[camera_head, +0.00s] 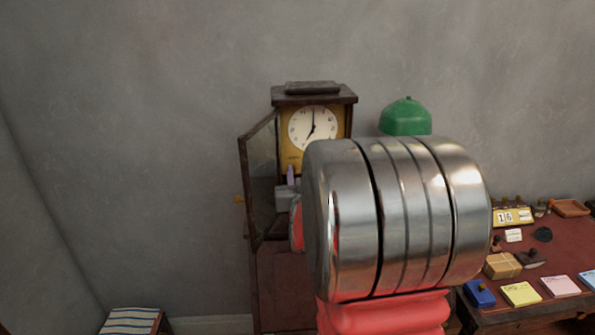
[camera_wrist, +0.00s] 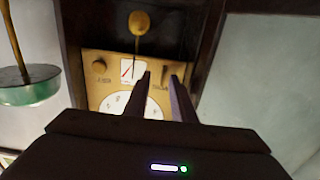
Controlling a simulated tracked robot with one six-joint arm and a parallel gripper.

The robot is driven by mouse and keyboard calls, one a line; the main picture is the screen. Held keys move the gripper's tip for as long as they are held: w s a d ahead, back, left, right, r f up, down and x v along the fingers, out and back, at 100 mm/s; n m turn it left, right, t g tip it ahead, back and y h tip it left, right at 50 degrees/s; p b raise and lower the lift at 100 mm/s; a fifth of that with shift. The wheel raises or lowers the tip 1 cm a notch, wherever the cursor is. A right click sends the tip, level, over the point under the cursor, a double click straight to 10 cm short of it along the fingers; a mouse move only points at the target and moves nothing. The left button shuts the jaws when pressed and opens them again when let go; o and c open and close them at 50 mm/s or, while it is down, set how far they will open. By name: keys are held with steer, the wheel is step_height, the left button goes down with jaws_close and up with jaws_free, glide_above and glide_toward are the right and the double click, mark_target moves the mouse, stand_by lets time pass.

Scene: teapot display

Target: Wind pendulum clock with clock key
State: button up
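The pendulum clock (camera_head: 343,95) stands against the wall, its glass door (camera_head: 262,165) swung open to the left. Its white dial (camera_head: 313,127) sits on a brass face. In the wrist view, which looks upside down, the brass face (camera_wrist: 88,90) shows a round knob (camera_wrist: 99,66), a small gauge (camera_wrist: 133,70) and part of the dial. A gold pendulum bob (camera_wrist: 139,22) shows above these. My gripper (camera_wrist: 161,75) points at the brass face, its two fingers apart with nothing visible between them. In the head view my arm hides most of it. I cannot make out a clock key.
A green lamp (camera_head: 405,117) is right of the clock; its shade also shows in the wrist view (camera_wrist: 30,88). A red-topped desk (camera_head: 540,245) at the right holds a calendar (camera_head: 513,216), a wrapped box (camera_head: 502,265) and note pads. A striped stool (camera_head: 132,320) is at the lower left.

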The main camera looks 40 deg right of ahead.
steer(key=c, duration=0.6)
jaws_close()
steer(key=shift+w+d, duration=0.1)
steer(key=shift+m, duration=0.3)
steer(key=m, duration=1.9)
steer(key=shift+s+d+f, duration=0.2)
